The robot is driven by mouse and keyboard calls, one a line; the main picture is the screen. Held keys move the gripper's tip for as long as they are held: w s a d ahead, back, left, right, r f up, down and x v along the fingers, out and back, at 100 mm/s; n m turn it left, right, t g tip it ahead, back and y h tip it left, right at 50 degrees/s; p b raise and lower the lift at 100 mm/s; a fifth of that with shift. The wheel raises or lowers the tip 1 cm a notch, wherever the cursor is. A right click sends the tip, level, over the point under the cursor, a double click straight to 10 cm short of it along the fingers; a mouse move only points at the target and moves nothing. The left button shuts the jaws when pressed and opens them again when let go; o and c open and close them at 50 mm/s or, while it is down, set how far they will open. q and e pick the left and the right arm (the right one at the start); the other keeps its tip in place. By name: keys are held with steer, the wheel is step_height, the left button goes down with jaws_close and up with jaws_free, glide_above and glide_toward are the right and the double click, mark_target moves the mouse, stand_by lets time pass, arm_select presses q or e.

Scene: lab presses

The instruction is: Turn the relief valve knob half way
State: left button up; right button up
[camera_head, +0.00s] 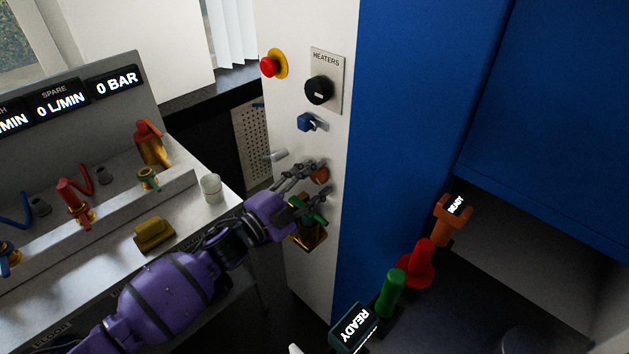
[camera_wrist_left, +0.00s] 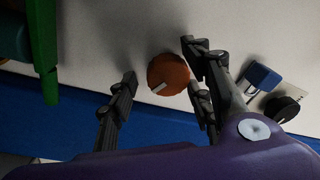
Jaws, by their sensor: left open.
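The relief valve knob appears to be the round orange-brown knob (camera_head: 321,175) on the white panel, partly covered by my fingers in the head view. In the left wrist view the knob (camera_wrist_left: 170,72) is nearly fully visible, with a pale pointer mark toward its lower left. My left gripper (camera_head: 315,184) is open at the panel. In the wrist view its fingers (camera_wrist_left: 160,77) stand on both sides of the knob, with a visible gap on the left; contact on the right cannot be told.
Above the knob are a blue knob (camera_head: 309,122), the black heaters knob (camera_head: 319,90) and a red button (camera_head: 269,67). A green handle (camera_head: 313,212) sits just below, close to my fingers. A bench with valves and a white cup (camera_head: 211,189) stands left.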

arm_select(q)
steer(key=shift+a, duration=0.1)
steer(key=v, duration=1.1)
steer(key=shift+s+a, duration=0.25)
steer(key=shift+s, duration=0.05)
steer(key=shift+f, duration=0.15)
